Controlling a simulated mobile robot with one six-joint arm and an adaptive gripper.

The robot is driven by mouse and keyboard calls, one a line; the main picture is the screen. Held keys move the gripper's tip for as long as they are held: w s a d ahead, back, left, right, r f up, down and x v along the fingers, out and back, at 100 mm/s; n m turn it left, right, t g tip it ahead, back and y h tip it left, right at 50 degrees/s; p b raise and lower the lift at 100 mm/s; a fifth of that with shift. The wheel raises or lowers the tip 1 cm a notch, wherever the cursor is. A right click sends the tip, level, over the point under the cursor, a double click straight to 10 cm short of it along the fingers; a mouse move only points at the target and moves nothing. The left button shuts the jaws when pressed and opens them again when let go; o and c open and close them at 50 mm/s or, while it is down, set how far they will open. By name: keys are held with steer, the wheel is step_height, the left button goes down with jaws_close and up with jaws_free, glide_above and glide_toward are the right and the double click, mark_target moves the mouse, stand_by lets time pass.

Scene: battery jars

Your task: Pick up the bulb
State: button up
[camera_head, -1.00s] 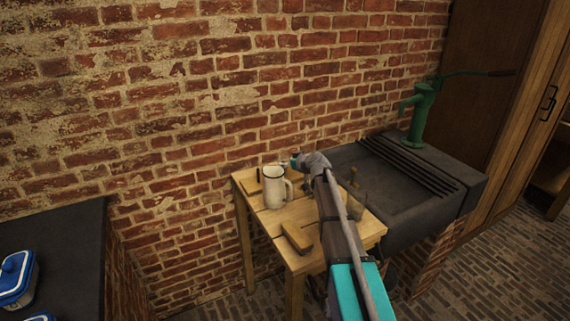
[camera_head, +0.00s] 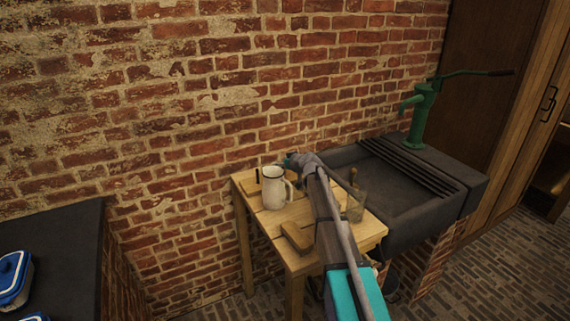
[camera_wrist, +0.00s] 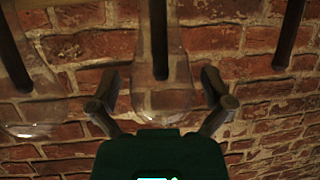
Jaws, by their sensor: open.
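In the wrist view, a clear glass bulb (camera_wrist: 163,97) with a dark, narrow stem shows between the two fingers of my gripper (camera_wrist: 162,90). The fingers are apart, one on each side of the glass. I cannot tell whether either touches it. In the head view, my gripper (camera_head: 297,160) is beyond the wooden table's back part, close to the brick wall, and largely hidden by my arm. The bulb cannot be made out there.
A similar glass bulb (camera_wrist: 30,110) is at the left; another dark stem (camera_wrist: 290,35) is at the right. The wooden table (camera_head: 270,222) holds a white enamel jug (camera_head: 274,190), a wooden brush (camera_head: 297,237) and a glass (camera_head: 356,206). A dark sink (camera_head: 395,190) stands to the right.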

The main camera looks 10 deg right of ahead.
steer(key=c, duration=0.8)
steer(key=shift+o, duration=0.2)
steer(key=shift+r, duration=0.1)
step_height(320, 180, up, 10)
steer(key=p, duration=1)
stand_by(0.4)
steer(key=shift+r+p, duration=0.5)
steer(key=shift+p, duration=0.1)
step_height(320, 180, up, 15)
steer(key=p, duration=1.5)
steer(key=shift+s, duration=0.15)
